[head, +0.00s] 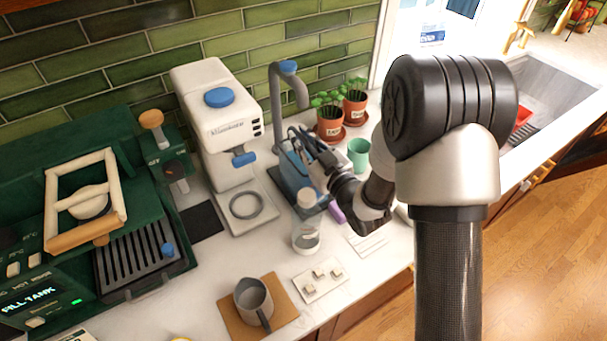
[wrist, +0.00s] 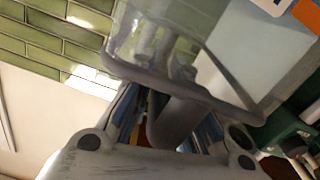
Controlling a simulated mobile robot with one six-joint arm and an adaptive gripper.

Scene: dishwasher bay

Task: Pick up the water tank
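The water tank (head: 293,172) is a clear, bluish container on the counter below the tall grey tap, partly hidden by my arm in the head view. In the wrist view the tank (wrist: 150,38) fills the upper middle, with a dark grey rim and a thick grey handle (wrist: 178,122). My gripper (wrist: 170,112) is at the handle, with one finger on each side of it. A gap shows between the left finger and the handle, so the fingers look open. The fingertips are partly hidden under the rim. In the head view my gripper (head: 312,150) is beside the tank's top.
Potted plants (head: 331,122) and a green cup (head: 358,153) are to the right. A grey pitcher (head: 252,298) stands in front.

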